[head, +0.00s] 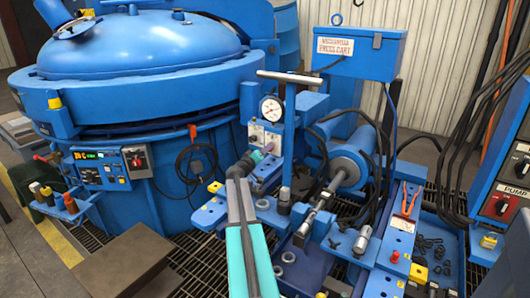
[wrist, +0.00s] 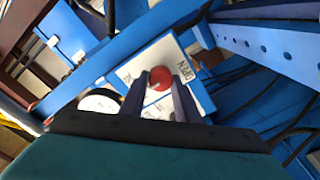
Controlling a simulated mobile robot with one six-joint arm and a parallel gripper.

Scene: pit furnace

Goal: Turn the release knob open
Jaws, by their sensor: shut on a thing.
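The release knob (wrist: 160,78) is a round red knob on a white plate (wrist: 148,66) in the wrist view. Lettering that reads OPEN is on the plate, right of the knob. My gripper (wrist: 162,80) has its two dark fingers on either side of the knob and is shut on it. The fingers hide part of the plate and its other lettering. In the head view my gripper (head: 237,182) reaches in from the bottom centre, toward the blue press cart's valve area. I cannot make out the red knob there.
A round pressure gauge (head: 271,108) stands above white panels (head: 256,134) on the blue press cart. A blue cylinder (head: 351,165) and hoses are to the right. The furnace (head: 140,50) fills the left.

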